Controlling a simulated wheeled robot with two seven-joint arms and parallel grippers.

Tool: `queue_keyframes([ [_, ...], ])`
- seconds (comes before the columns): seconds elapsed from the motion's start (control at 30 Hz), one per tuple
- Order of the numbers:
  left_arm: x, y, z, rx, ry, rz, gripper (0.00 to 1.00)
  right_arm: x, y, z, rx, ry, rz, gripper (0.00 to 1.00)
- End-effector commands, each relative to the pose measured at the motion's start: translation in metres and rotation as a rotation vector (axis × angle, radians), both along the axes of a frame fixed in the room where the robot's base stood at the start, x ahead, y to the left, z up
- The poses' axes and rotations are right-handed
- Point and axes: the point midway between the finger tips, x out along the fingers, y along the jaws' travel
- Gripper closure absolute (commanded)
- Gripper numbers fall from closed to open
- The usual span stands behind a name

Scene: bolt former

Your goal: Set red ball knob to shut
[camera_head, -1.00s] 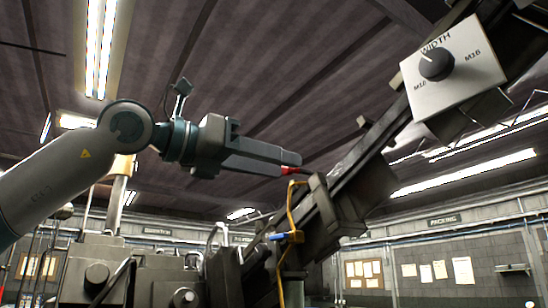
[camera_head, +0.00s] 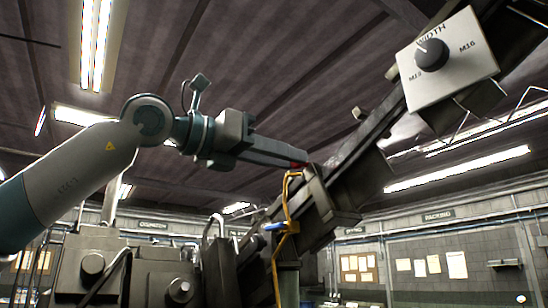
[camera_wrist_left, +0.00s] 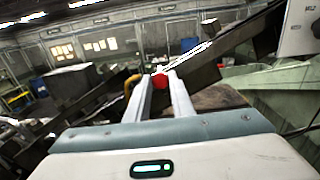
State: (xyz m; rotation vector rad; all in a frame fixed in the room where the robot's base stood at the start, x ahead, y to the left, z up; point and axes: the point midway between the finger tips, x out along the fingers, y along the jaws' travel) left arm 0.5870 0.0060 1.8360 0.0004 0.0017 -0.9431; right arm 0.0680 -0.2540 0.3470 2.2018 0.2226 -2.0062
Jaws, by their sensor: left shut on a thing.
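The red ball knob (camera_wrist_left: 159,81) shows in the left wrist view between the tips of my left gripper (camera_wrist_left: 160,84). In the head view only a bit of red (camera_head: 298,166) shows at the fingertips of my left gripper (camera_head: 296,162), beside the dark inclined rail. The fingers are shut on the knob. Most of the knob and its lever are hidden by the fingers in the head view. My right gripper is not in view.
A dark inclined rail (camera_head: 383,122) rises to the right, with a white WIDTH dial box (camera_head: 446,62) near its top. A yellow bent pipe (camera_head: 289,215) with a blue handle (camera_head: 275,227) stands below the gripper. Grey machine blocks (camera_head: 160,268) fill the lower left.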

Motion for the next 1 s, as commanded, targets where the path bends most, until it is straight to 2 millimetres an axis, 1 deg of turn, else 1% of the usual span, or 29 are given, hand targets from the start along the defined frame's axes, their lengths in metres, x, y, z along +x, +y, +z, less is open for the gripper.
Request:
queue_keyframes([
  [0.23, 0.001, -0.001, 0.002, -0.003, -0.004, 0.001, 1.00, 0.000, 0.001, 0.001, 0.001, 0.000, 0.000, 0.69],
  [0.27, 0.001, -0.001, 0.002, -0.003, -0.004, 0.001, 0.74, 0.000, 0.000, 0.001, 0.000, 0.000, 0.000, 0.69],
  [0.3, 0.001, -0.001, 0.002, -0.003, -0.004, 0.001, 0.65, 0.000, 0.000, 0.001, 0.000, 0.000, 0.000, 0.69],
  [0.33, 0.001, -0.001, 0.002, -0.003, -0.004, 0.001, 0.61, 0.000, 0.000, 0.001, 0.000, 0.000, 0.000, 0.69],
  [0.63, 0.001, -0.001, 0.000, -0.002, -0.002, 0.001, 0.61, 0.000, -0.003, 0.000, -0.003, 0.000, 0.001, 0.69],
  [0.77, -0.001, 0.002, 0.000, -0.002, -0.001, 0.001, 0.61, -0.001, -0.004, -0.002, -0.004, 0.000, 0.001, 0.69],
  [0.87, -0.005, 0.008, -0.001, -0.002, -0.002, 0.001, 0.61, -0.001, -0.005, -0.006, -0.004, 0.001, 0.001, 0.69],
  [1.0, -0.014, 0.022, -0.003, -0.004, -0.002, 0.002, 0.61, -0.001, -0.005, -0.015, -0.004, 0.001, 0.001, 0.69],
])
